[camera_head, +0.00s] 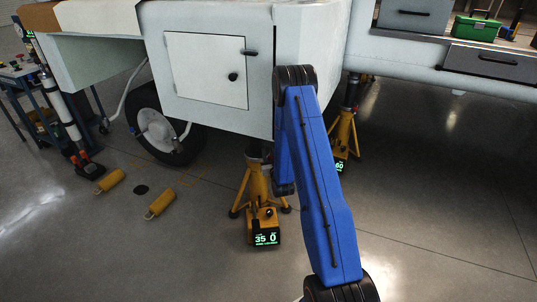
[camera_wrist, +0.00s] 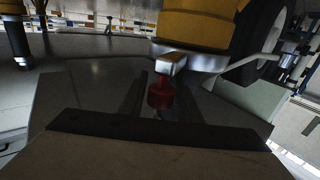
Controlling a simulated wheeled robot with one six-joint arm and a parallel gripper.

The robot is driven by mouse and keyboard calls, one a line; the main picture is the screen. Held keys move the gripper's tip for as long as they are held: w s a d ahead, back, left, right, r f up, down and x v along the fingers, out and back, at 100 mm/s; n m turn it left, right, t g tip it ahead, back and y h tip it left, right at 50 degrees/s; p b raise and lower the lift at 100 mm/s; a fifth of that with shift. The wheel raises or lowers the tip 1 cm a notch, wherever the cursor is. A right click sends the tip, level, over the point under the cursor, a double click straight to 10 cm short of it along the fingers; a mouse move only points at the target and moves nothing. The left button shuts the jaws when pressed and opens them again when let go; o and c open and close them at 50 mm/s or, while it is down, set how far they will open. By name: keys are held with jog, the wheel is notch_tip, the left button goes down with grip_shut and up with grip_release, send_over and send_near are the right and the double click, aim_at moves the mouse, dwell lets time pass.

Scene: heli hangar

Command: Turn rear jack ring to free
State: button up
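In the wrist view, a yellow jack body (camera_wrist: 195,28) fills the top middle, with a silver ring (camera_wrist: 190,62) around its edge. A silver lug juts from the ring, with a red knob (camera_wrist: 159,93) on it. My gripper (camera_wrist: 163,80) is open; its two dark fingers lie on either side of the knob, apart from each other. I cannot tell whether they touch it. In the head view, a yellow tripod jack (camera_head: 258,188) with a display reading 35 and 0 stands under the white body, left of my blue arm. My gripper is hidden there.
Another yellow jack (camera_head: 345,132) stands behind my arm, its display reading 60. A black tyre (camera_head: 160,130) is left of the near jack. Two yellow chocks (camera_head: 160,203) lie on the floor. A blue cart (camera_head: 35,105) stands far left. The right floor is clear.

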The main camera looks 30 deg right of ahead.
grip_shut()
jog(key=shift+s+a+m+g+h, duration=0.15)
jog(key=shift+a+m+g+h, duration=0.35)
jog(key=shift+a+m+h, duration=0.75)
jog(key=shift+w+a+m+g+h, duration=0.35)
jog(key=shift+a+m+g+h, duration=0.6)
jog(key=shift+m+g+h, duration=0.85)
jog(key=shift+w+a+m+g+h, duration=0.3)
jog(key=shift+a+m+g+h, duration=0.65)
jog(key=shift+m+g+h, duration=0.9)
jog(key=shift+w+a+m+g+h, duration=0.35)
jog(key=shift+a+m+g+h, duration=0.95)
jog(key=shift+g, duration=0.95)
jog(key=shift+w+d, duration=0.1)
jog(key=shift+d, duration=0.2)
